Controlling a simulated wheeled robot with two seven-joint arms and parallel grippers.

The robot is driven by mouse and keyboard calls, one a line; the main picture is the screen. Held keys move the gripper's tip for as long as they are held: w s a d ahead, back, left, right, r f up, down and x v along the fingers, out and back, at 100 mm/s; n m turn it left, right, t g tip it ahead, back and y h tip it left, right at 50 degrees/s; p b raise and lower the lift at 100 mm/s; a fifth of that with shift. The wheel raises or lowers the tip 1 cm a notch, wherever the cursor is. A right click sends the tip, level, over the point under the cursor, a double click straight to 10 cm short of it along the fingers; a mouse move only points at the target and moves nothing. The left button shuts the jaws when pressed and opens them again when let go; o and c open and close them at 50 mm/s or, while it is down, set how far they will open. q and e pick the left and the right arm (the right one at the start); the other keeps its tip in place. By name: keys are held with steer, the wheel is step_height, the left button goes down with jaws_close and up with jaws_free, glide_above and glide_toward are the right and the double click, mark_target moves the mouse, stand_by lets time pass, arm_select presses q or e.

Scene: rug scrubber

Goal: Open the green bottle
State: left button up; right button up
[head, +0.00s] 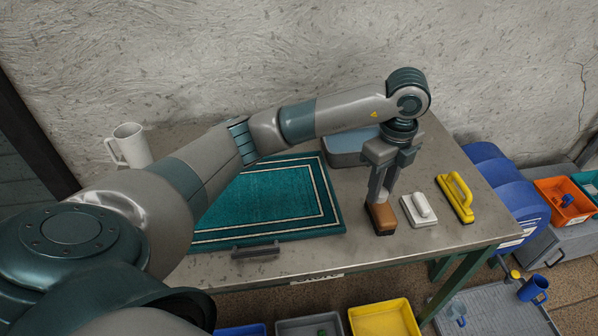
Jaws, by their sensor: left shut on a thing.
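My left gripper (381,196) reaches over the table from the left and points down. It is shut on a brown wooden brush (381,220) at the table's right half. The brush is upright and appears at the table surface; I cannot tell whether it touches it. The fingers partly cover its top. I see no clear green bottle; a small green thing (322,332) shows in a grey bin at the bottom edge, too cut off to identify. My right gripper is not in view.
A white scrubber (420,211) and a yellow-handled scrubber (457,198) lie right of the brush. A teal rug (262,200) covers the table's middle. A white jug (128,146) stands at back left, a blue-grey tub (350,148) behind my arm. Colored bins (385,318) sit below.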

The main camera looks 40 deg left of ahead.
arm_select(q)
steer(key=p, duration=0.3)
glide_above(357, 191)
step_height(357, 191, down, 7)
steer(key=shift+s, duration=0.1)
steer(key=shift+f, duration=0.1)
steer(key=shift+f, duration=0.15)
step_height(357, 191, down, 3)
steer(key=shift+r+p, duration=0.1)
steer(key=shift+p, duration=0.85)
steer(key=shift+f, duration=0.4)
steer(key=shift+f, duration=0.2)
